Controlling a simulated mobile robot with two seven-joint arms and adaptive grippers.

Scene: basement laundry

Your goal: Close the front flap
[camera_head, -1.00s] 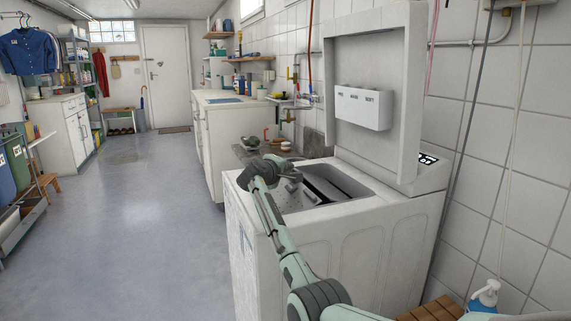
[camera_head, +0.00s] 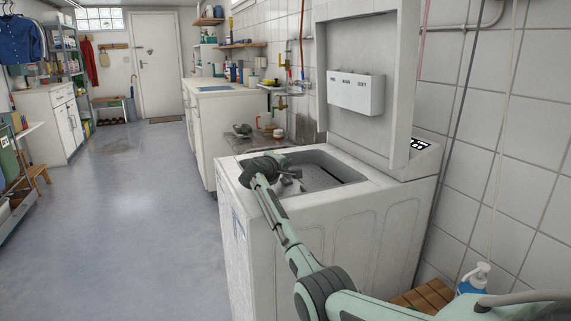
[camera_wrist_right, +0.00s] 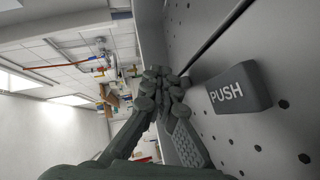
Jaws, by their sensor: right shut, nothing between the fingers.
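The top-loading washer (camera_head: 330,225) stands by the tiled wall with its lid (camera_head: 365,45) upright. In its top opening I see a grey perforated drum surface (camera_head: 330,178), lying about level. In the right wrist view this perforated metal (camera_wrist_right: 290,85) carries a dark grey tab marked PUSH (camera_wrist_right: 240,88), and a narrow dark slit (camera_wrist_right: 215,42) runs beside it. I cannot tell whether the front flap is latched. My right gripper (camera_head: 294,180) is at the opening's left part, shut and empty. Its fingers (camera_wrist_right: 168,84) are close to the PUSH tab; contact is unclear. My left gripper is not in view.
The white dispenser box (camera_head: 356,93) hangs on the lid's inner face. A counter cabinet (camera_head: 225,120) stands behind the washer. A wooden stool (camera_head: 428,297) and a blue bottle (camera_head: 474,279) are at the lower right. The floor (camera_head: 130,220) at left is clear.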

